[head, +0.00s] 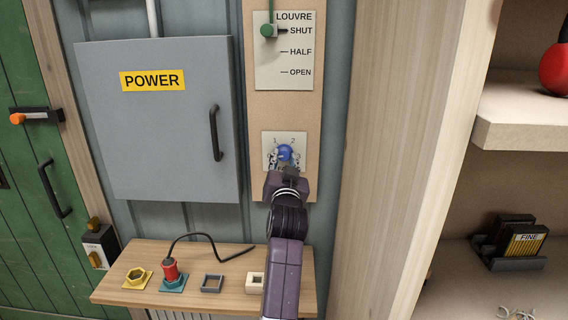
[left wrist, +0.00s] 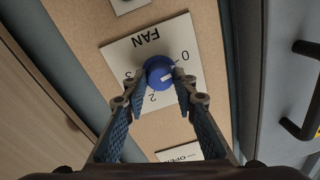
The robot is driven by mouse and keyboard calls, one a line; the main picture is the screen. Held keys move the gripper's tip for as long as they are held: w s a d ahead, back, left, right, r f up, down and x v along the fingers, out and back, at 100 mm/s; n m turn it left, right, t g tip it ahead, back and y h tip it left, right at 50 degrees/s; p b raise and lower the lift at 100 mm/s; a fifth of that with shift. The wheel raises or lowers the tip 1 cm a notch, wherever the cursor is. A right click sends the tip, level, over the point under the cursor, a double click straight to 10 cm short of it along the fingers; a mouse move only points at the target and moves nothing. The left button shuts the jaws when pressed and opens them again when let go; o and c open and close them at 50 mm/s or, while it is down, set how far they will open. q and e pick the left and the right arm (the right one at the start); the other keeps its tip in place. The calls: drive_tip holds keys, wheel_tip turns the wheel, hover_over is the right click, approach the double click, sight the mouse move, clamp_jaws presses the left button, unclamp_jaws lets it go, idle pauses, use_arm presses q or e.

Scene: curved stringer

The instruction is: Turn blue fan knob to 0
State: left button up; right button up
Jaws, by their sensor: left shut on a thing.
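The blue fan knob (head: 285,152) sits on a light plate low on the wood panel. My left gripper (head: 286,160) reaches up to it from below and is shut on it. In the left wrist view, the knob (left wrist: 159,72) is between the two fingertips. The fan plate (left wrist: 124,51) appears upside down there, with FAN above the knob, 0 to its upper right and 2 below it. A white mark on the knob faces right, roughly towards the 0 side; its exact setting is hard to tell. A finger partly covers the other numbers. My right gripper is out of view.
Above the knob is a louvre plate (head: 300,78) with a green lever (head: 267,31) near SHUT. A grey POWER cabinet (head: 155,145) stands left. Below, a small wooden shelf (head: 230,260) holds sockets and a red plug (head: 170,270). A wooden upright (head: 390,180) rises right.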

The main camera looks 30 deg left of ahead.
use_arm(q)
drive_tip(key=shift+f+n, duration=0.1)
drive_tip(key=shift+n, duration=0.6)
drive_tip(key=o, duration=1.2)
wheel_tip(320, 180, up, 10)
drive_tip(key=shift+r, duration=0.1)
